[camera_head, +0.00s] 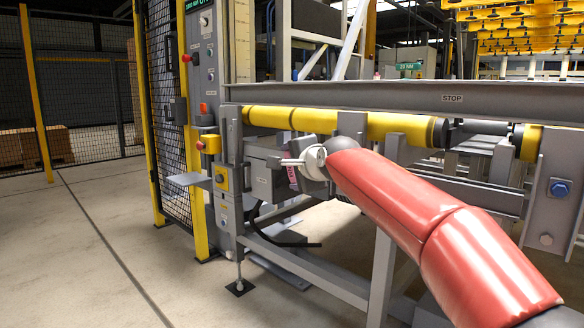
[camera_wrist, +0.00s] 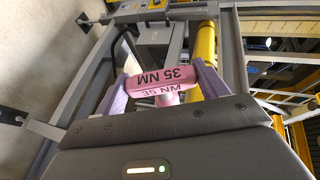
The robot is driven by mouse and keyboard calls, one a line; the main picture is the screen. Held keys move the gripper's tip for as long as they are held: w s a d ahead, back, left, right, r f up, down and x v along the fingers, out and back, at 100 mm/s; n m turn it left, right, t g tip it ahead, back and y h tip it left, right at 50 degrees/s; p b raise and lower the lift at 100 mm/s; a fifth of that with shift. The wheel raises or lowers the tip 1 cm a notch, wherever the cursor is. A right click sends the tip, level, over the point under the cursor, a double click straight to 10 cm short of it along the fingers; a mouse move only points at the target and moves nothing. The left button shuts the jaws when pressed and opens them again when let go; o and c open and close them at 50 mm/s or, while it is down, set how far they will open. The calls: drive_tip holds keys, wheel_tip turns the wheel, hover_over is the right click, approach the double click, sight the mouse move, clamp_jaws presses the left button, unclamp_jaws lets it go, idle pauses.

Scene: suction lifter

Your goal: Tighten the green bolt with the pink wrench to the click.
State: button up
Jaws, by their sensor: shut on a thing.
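My gripper (camera_head: 300,165) is at the end of my red arm, in front of the grey frame at the picture's middle. It is shut on the pink wrench (camera_head: 292,177). In the wrist view, the pink wrench (camera_wrist: 160,88) lies crosswise between the two purple fingers of my gripper (camera_wrist: 162,80). Its grip reads "35 NM", and a pink part runs down toward my palm. I cannot make out the green bolt in either view. A small green "20 NM" sign (camera_head: 409,66) stands behind the grey beam.
A grey beam marked STOP (camera_head: 452,98) and a yellow roller (camera_head: 375,125) run above and behind my gripper. A blue bolt (camera_head: 560,188) sits on the right post. A control column (camera_head: 205,80) stands left. The floor (camera_head: 70,250) at left is open.

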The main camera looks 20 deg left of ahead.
drive_tip(key=shift+d+r, duration=0.2)
drive_tip(key=shift+w+d+p, duration=0.3)
drive_tip(key=shift+w+p, duration=0.2)
drive_tip(key=shift+w, duration=0.25)
drive_tip(key=shift+w+d+p, duration=0.25)
drive_tip(key=shift+w+p, duration=0.25)
drive_tip(key=shift+w, duration=0.2)
drive_tip(key=shift+w+d, duration=0.25)
drive_tip(key=shift+w, duration=0.35)
drive_tip(key=shift+w+d, duration=0.1)
drive_tip(key=shift+w, duration=0.1)
drive_tip(key=shift+w+d, duration=0.2)
drive_tip(key=shift+w, duration=0.25)
drive_tip(key=shift+w+d, duration=0.1)
drive_tip(key=shift+w, duration=0.15)
drive_tip(key=shift+w+d, duration=0.1)
drive_tip(key=shift+w, duration=0.15)
drive_tip(key=shift+f+m+t+y, duration=0.25)
drive_tip(key=shift+m+t+y, duration=0.55)
drive_tip(key=shift+t+y, duration=0.7)
idle(3.1)
